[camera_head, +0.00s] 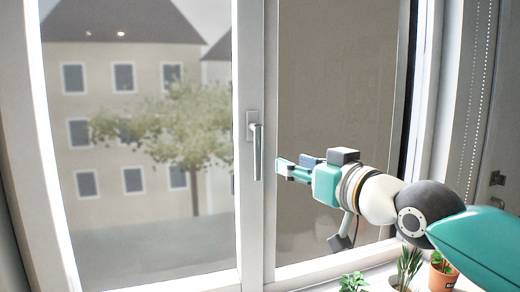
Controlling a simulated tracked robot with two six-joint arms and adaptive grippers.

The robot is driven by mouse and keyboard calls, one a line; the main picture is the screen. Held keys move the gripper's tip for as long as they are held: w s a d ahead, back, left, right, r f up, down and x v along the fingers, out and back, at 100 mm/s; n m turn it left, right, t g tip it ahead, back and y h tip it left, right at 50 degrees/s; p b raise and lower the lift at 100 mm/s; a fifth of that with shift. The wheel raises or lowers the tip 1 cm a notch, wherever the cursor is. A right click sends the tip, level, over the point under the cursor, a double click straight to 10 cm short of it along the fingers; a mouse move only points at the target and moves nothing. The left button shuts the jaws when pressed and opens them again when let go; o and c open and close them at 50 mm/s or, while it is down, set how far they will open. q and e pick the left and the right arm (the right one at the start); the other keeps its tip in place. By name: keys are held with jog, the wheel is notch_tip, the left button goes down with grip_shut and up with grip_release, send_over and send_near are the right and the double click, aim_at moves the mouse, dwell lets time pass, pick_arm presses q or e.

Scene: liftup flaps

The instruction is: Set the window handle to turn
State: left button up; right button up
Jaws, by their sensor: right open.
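The window handle (257,150) is a slim silver-white lever on a plate on the middle frame post. It hangs straight down from its plate. My right gripper (283,168) is teal and comes in from the right, in front of the right pane. Its fingertips point left at the handle's lower part, a short way to its right in the picture. The fingers are open with nothing seen between them. My left gripper is not in view.
The white window frame (251,230) stands upright, and the window looks shut. Potted plants, one in an orange pot (442,276), stand on the sill at the lower right. A beaded blind cord (478,105) hangs at the right. The area before the left pane is clear.

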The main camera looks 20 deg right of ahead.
aim_at(260, 153)
jog(key=p+x, duration=0.2)
jog(key=x, duration=1.1)
jog(key=shift+w+a+f, duration=0.1)
jog(key=shift+w+a, duration=0.1)
jog(key=shift+w, duration=0.15)
grip_shut()
jog(key=shift+d, duration=0.35)
jog(key=shift+a, duration=0.35)
